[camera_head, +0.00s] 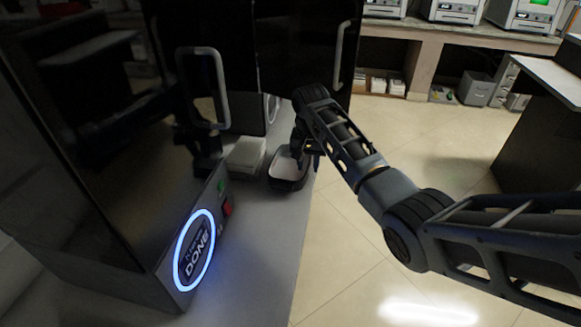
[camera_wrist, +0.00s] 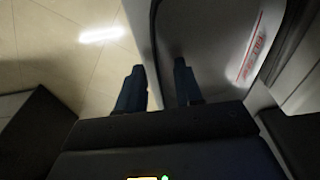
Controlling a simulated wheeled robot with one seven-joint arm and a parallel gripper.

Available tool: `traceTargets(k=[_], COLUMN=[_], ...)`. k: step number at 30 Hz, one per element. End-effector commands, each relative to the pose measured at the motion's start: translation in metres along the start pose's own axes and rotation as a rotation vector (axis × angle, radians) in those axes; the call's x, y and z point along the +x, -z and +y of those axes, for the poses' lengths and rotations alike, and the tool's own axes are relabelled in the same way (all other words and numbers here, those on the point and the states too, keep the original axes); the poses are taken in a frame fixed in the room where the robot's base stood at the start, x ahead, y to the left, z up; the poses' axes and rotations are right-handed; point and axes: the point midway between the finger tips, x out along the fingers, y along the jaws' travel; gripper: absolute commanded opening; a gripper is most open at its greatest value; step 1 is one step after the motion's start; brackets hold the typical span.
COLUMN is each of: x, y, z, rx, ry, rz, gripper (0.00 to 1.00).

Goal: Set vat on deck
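The vat, a dark-rimmed open tub with a pale inside (camera_head: 288,170), sits upright at the right edge of the grey deck (camera_head: 262,250). It looks empty. My gripper (camera_head: 309,152) reaches down at the vat's right rim, partly hidden by my arm. In the wrist view, my gripper (camera_wrist: 160,88) has its two dark fingers apart. One finger is on the floor side and the other is over the inside of a pale curved container (camera_wrist: 215,45), apparently the vat, with a red-lettered label. Its wall runs up between the fingers; contact cannot be told.
A pale box (camera_head: 246,154) stands just left of the vat. A dark glossy machine with a blue-lit DONE ring (camera_head: 194,250) fills the left. Tiled floor (camera_head: 400,150) is open right of the deck; a rear bench (camera_head: 455,33) holds several devices.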

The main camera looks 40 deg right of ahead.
Motion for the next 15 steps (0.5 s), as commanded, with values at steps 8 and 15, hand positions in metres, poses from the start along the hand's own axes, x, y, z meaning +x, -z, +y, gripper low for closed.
traceTargets(k=[8, 15], x=[-0.0004, -0.0005], y=[-0.0001, -0.0001], z=[-0.0002, -0.0003], rx=[-0.001, -0.001], ry=[0.000, 0.000], rz=[0.000, 0.000], gripper=[0.22, 0.00])
